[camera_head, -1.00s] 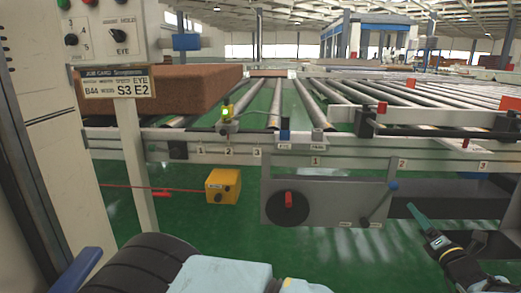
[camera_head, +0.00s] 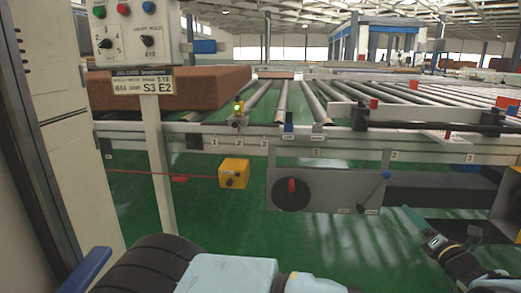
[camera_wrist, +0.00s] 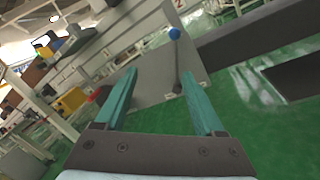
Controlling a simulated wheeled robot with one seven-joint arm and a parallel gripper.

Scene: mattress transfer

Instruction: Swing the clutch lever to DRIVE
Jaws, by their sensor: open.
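The clutch lever (camera_head: 374,190) is a thin dark rod with a blue ball knob on the right part of a grey panel (camera_head: 325,188) under the conveyor. It leans up and to the right; the small labels below it are unreadable. In the wrist view the lever's blue knob (camera_wrist: 174,33) is beyond the fingers, and its rod runs down toward the right finger. My gripper (camera_head: 408,212) is below and right of the lever in the head view. In the wrist view my gripper (camera_wrist: 158,76) has its teal fingers apart with nothing between them. It looks clear of the lever.
A round black dial with a red handle (camera_head: 291,186) is on the same panel. A yellow box (camera_head: 233,172) hangs left of it. A brown mattress block (camera_head: 200,84) lies on the rollers. A dark beam (camera_head: 440,190) is right of the lever. Green floor is open below.

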